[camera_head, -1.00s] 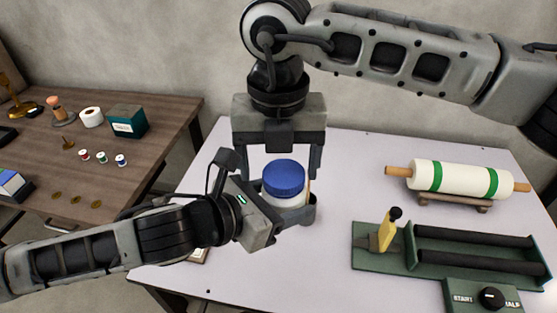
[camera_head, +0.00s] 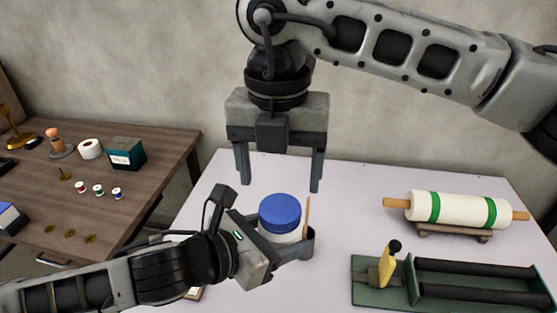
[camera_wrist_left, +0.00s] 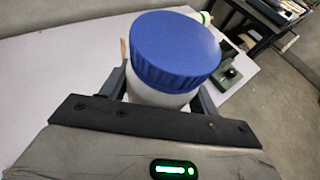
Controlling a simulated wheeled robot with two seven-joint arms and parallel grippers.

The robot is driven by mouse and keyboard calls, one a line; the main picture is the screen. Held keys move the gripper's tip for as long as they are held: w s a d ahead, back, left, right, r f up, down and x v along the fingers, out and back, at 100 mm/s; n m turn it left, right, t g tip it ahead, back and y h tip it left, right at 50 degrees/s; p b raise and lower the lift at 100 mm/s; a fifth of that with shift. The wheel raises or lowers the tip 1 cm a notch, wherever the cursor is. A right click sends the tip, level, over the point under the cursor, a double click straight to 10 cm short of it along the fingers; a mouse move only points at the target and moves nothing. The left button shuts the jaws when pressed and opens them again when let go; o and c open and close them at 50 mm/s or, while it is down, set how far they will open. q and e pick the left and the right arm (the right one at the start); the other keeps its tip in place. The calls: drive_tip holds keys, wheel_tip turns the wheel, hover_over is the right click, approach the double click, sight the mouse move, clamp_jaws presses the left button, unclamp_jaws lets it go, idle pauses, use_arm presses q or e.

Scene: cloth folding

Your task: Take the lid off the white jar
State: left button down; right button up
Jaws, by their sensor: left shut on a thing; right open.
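The white jar (camera_head: 282,236) stands on the pale table with its blue lid (camera_head: 280,212) on top. In the left wrist view the blue lid (camera_wrist_left: 175,48) sits on the white jar body (camera_wrist_left: 158,97). My left gripper (camera_head: 290,244) is shut on the jar's body from the side, below the lid; its fingers are partly hidden. My right gripper (camera_head: 279,180) hangs open and empty above and behind the lid, fingers pointing down, apart from the jar.
A grey cup-like holder (camera_head: 309,240) with a wooden stick (camera_head: 307,215) is close by the jar. A white roll with green bands (camera_head: 450,207) and a green device (camera_head: 375,278) lie to the right. A brown table (camera_head: 110,205) with small items is at left.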

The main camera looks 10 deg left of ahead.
sight(280, 207)
drive_tip(key=shift+f, duration=2.8)
drive_tip(key=c, duration=1)
drive_tip(key=n, duration=0.6)
drive_tip(key=shift+n, duration=0.4)
drive_tip(key=n, duration=1)
drive_tip(key=shift+r, duration=0.1)
drive_tip(key=n, duration=0.5)
drive_tip(key=shift+n, duration=0.4)
drive_tip(key=shift+r, duration=0.2)
